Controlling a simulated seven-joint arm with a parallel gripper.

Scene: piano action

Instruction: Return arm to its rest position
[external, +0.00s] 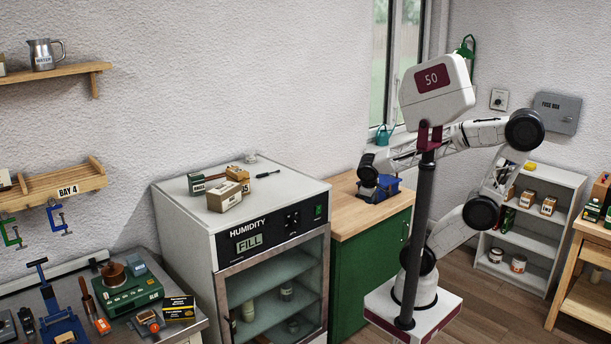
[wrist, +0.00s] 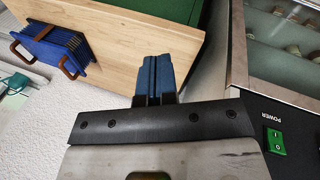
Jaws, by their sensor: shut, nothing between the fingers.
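My gripper (wrist: 156,78) shows in the wrist view with its two blue-padded fingers together and nothing between them. The fingers appear over the edge of the wooden counter top (wrist: 112,55), beside the humidity cabinet (wrist: 278,104). In the external view my arm reaches left from its base, and its end is near the wooden counter (external: 350,217) by the window. The fingers cannot be made out there.
A blue item with brown handles (wrist: 52,50) is on the counter; it also shows in the external view (external: 386,188). The humidity cabinet (external: 185,222) has several boxes on top. A display post (external: 422,220) stands before my arm. Shelves (external: 532,245) stand at right.

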